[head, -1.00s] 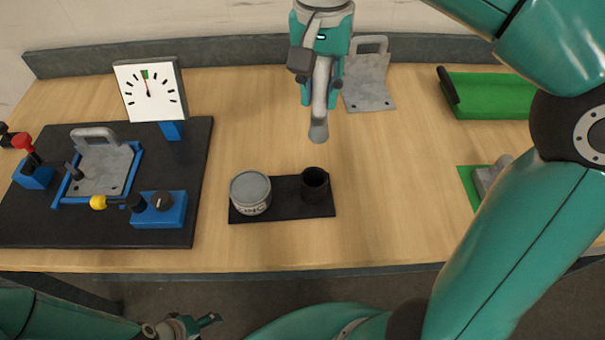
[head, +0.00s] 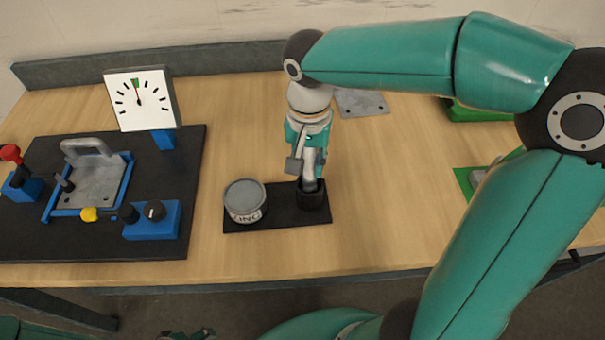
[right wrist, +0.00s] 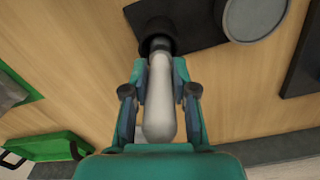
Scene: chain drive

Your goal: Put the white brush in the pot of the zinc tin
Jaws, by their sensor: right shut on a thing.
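The white brush (head: 309,179) is upright in my right gripper (head: 308,163), which is shut on it. In the right wrist view the brush (right wrist: 158,105) runs between the fingers (right wrist: 160,92), and its dark far end reaches the mouth of the dark pot (right wrist: 150,28). In the head view its lower end is at or inside the pot (head: 312,200); the exact depth is hidden. The zinc tin (head: 245,201) stands left of the pot on the same black base (head: 277,221). Only a sliver of my left gripper (head: 190,334) shows at the bottom edge.
At left a black board (head: 120,245) carries a white dial (head: 141,99), a grey bracket (head: 92,180) and a blue knob box (head: 152,220). A grey plate (head: 362,103) lies behind my right gripper. Green items (head: 478,112) lie at right. The table in front is clear.

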